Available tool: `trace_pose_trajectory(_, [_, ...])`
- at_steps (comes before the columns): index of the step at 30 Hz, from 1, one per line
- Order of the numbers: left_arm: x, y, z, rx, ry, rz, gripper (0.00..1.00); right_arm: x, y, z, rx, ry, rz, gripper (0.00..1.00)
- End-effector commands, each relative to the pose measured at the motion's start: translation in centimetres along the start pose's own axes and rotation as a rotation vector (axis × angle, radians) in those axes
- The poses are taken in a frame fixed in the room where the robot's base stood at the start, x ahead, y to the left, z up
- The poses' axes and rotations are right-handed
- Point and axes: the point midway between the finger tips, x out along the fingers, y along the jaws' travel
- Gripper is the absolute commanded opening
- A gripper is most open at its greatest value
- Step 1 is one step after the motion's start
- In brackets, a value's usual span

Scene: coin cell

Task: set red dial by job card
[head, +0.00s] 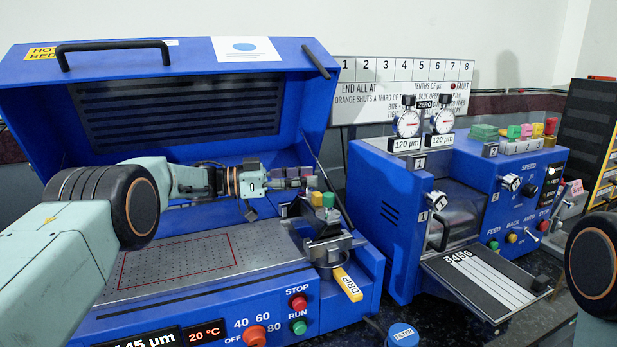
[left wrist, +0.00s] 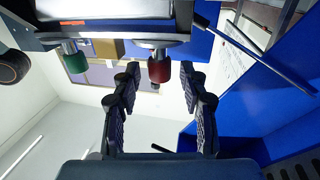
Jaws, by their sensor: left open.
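A red dial (head: 255,335) sits low on the blue front panel, among the marks OFF, 40, 60 and 80; its exact setting is too small to tell. A white card with a blue round mark (head: 246,48) is on the raised blue lid. My left gripper (head: 305,176) is over the right part of the bed, beside the clamp with yellow and green caps. In the left wrist view its open fingers (left wrist: 158,98) are spread, with a red knob (left wrist: 158,68) beyond and between them and nothing held. My right gripper is out of view.
A green knob (left wrist: 74,58) is beside the red one. The STOP button (head: 298,302) and RUN button (head: 298,327) are right of the dial. A yellow DRIP handle (head: 347,284) juts from the bed's right end. A blue gauge machine (head: 385,205) stands to the right.

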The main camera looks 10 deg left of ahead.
Motion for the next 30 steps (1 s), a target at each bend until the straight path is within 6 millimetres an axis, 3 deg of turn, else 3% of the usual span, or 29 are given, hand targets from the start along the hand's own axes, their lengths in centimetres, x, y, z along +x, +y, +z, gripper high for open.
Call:
trace_pose_trajectory(9, [-6.7, 0.0, 0.0, -0.002, 0.001, -0.002, 0.43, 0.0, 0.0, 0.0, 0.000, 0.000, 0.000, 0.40])
trace_pose_trajectory(15, [-9.4, 0.0, 0.0, -0.001, 0.000, 0.000, 0.43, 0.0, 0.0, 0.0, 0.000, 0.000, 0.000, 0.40])
trace_pose_trajectory(30, [-10.4, 0.1, 0.0, -0.001, -0.001, 0.000, 0.44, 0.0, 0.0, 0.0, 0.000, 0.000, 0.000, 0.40])
